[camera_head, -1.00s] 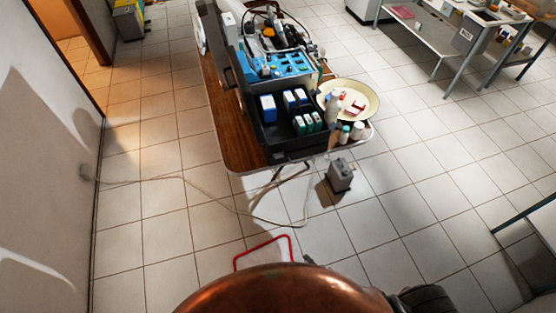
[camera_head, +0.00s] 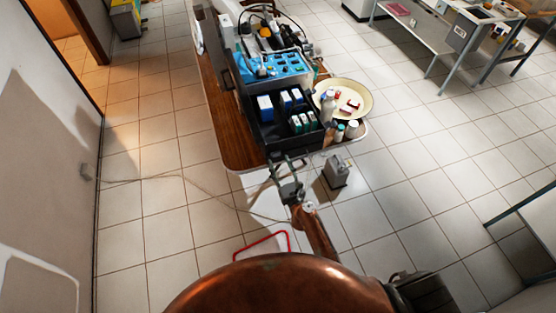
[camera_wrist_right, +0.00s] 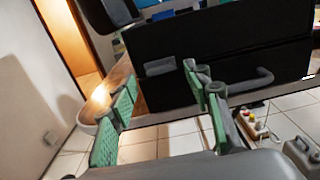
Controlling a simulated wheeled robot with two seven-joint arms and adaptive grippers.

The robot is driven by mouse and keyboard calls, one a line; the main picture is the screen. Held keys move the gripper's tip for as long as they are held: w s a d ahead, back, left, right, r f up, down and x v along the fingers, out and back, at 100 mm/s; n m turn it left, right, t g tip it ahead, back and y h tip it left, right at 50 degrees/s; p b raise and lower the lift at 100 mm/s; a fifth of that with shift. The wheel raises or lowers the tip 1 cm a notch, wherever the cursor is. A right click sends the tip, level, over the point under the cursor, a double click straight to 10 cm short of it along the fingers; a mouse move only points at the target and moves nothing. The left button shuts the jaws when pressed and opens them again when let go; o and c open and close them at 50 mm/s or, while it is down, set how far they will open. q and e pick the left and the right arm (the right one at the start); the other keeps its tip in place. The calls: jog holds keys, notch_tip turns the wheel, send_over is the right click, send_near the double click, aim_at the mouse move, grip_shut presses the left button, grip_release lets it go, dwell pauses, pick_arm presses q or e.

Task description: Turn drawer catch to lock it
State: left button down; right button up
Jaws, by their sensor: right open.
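The black drawer case (camera_head: 290,141) stands on the near end of the table. In the right wrist view its dark front (camera_wrist_right: 220,55) faces me, with a grey handle (camera_wrist_right: 252,82) low on the right. A small grey plate (camera_wrist_right: 160,66) left of the handle may be the catch; its turn position is unclear. My right gripper (camera_head: 288,178) is at the table's near edge, just in front of the case. In the wrist view its green-padded fingers (camera_wrist_right: 160,108) are apart with nothing between them. The right finger overlaps part of the front near the handle. My left gripper is out of view.
The wooden table (camera_head: 233,140) holds a blue-topped unit (camera_head: 275,68), a cream basin (camera_head: 358,98) and small bottles (camera_head: 345,131) beside the case. A grey box (camera_head: 336,171) is on the floor, right of my gripper. A cable crosses the floor at left.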

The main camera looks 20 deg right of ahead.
aim_at(276, 155)
jog(key=w, duration=0.2)
jog(key=shift+w, duration=0.3)
jog(key=shift+c, duration=0.5)
jog(key=c, duration=1.1)
jog(key=shift+o, duration=0.2)
